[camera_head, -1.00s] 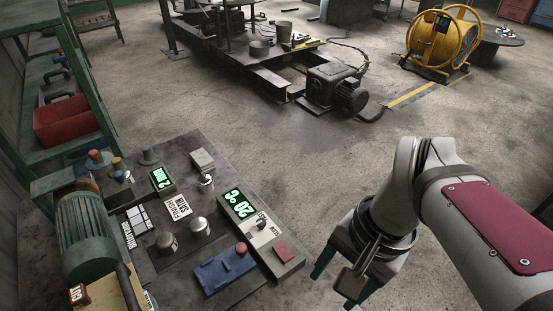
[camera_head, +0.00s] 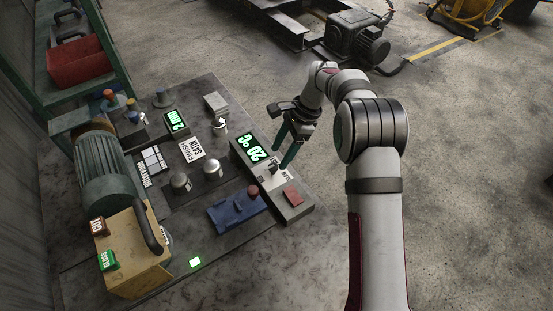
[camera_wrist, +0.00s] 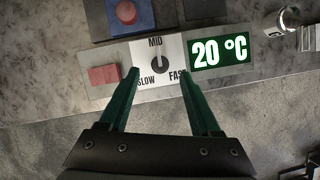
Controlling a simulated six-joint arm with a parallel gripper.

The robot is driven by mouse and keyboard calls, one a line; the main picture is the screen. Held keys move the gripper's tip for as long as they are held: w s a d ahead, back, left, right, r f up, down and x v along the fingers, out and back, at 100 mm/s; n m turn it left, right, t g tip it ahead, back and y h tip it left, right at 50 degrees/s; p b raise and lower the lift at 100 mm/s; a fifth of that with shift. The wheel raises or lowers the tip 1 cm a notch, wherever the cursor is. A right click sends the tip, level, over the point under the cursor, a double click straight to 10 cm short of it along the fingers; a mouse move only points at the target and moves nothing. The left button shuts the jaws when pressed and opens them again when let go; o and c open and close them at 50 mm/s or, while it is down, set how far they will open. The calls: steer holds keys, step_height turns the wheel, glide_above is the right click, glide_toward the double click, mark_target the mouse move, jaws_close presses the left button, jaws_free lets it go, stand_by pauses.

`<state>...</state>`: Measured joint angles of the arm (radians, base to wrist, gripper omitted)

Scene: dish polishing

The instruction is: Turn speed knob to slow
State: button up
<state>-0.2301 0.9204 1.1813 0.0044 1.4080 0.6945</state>
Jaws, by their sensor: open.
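The speed knob (camera_wrist: 158,63) is a small dark dial on a white plate marked SLOW, MID and FAST in the wrist view. Its pointer looks turned up toward MID. In the head view the knob (camera_head: 273,168) sits on a grey control box (camera_head: 298,208) at the bench's right edge. My gripper (camera_wrist: 160,72) is open, with its two green fingers on either side of the dial plate, near SLOW and FAST. In the head view my gripper (camera_head: 286,158) hangs close to the knob. I cannot tell whether the fingers touch anything.
A green 20 °C display (camera_wrist: 220,50) and a red block (camera_wrist: 103,75) flank the dial. A blue tray (camera_head: 237,208) with a red knob lies beside the box. Metal knobs (camera_head: 181,183) and a motor (camera_head: 103,169) stand farther left. Open floor lies to the right.

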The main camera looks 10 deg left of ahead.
mark_target(274, 166)
steer(key=shift+x, duration=2)
jaws_close()
